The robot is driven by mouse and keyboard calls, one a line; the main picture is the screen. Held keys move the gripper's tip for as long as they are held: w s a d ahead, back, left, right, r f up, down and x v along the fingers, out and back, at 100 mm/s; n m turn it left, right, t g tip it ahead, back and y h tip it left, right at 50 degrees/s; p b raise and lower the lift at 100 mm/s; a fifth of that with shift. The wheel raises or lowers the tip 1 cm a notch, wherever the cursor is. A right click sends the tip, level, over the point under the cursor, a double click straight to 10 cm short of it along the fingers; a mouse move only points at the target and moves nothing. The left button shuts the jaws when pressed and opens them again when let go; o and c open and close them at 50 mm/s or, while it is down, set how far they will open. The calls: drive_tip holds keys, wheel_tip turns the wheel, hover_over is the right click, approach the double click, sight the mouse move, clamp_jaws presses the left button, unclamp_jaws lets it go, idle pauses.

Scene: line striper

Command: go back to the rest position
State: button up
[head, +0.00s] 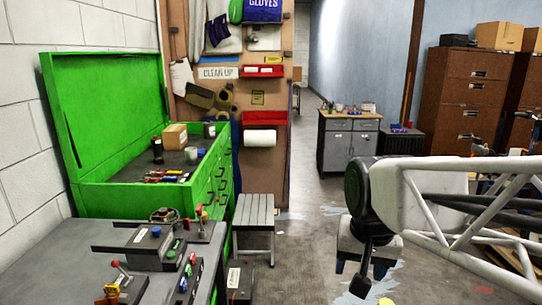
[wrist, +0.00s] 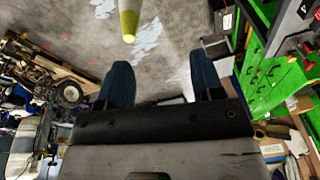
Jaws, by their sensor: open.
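My gripper (wrist: 160,66) shows in the wrist view with its two dark blue fingers apart. Nothing is between them, and bare grey floor shows behind the gap. The control console (head: 95,262) with red, green and blue knobs stands at the lower left of the head view, well apart from my arm.
A white pole with a yellow tip (wrist: 129,22) shows just beyond the fingers. A workbench (head: 345,140) and brown cabinets (head: 465,95) are farther back. The middle floor is clear.

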drive_tip(key=s+d+f+n, duration=0.2)
drive_tip(key=s+f, duration=0.2)
drive_tip(key=s, duration=0.4)
drive_tip(key=shift+s+d+f, duration=0.15)
drive_tip(key=shift+d+f, duration=0.05)
drive_tip(key=shift+d, duration=0.1)
